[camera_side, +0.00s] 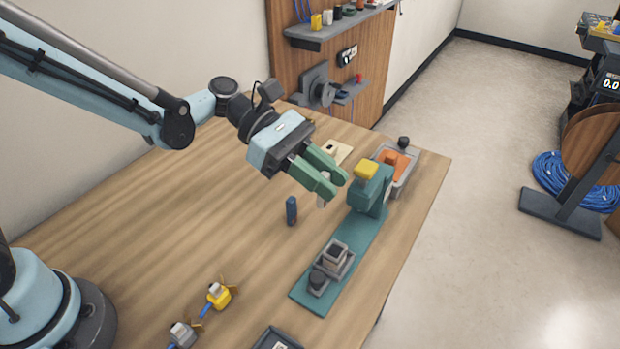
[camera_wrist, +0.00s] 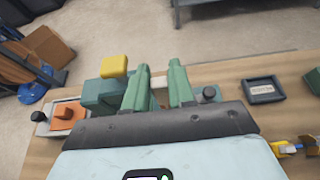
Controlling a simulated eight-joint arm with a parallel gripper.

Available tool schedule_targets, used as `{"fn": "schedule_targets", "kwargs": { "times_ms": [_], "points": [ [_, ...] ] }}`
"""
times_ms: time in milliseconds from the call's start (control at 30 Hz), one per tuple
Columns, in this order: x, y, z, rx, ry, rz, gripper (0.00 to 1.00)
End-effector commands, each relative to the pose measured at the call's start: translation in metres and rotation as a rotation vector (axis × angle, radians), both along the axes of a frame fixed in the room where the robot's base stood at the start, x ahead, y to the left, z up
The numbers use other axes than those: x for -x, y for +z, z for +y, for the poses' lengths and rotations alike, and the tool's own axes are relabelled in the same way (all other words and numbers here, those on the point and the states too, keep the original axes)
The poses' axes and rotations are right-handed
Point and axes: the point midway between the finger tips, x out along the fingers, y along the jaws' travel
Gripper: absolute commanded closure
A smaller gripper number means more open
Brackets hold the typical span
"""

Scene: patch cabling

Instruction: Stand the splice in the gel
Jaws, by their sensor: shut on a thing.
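My gripper (camera_side: 335,186) has green fingers and is above the table, just left of the green press. Its fingers are shut on a small pale piece (camera_side: 322,203), probably the splice, whose lower end shows under the fingertips. In the wrist view, a pale bit of it (camera_wrist: 158,82) shows between the fingers (camera_wrist: 159,68); the rest is hidden. A small square grey cup with a dark inside (camera_side: 336,252), perhaps holding the gel, sits on the green base plate (camera_side: 318,296), below and apart from my gripper. I cannot make out the gel's surface.
The green press (camera_side: 368,195) with a yellow top stands close right of my fingers. A blue cylinder (camera_side: 291,210) stands to the left. A tray (camera_side: 410,172) with an orange block lies behind. Yellow (camera_side: 218,296) and grey (camera_side: 183,333) connectors lie in front. The left table area is clear.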

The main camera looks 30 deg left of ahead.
Motion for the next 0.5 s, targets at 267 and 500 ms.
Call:
{"fn": "schedule_targets", "kwargs": {
  "times_ms": [267,500],
  "points": [
    [0.023,-0.012,-0.038,0.0,0.0,0.0,1.0],
    [0.024,-0.024,-0.041,0.0,0.003,0.001,1.0]
  ]
}}
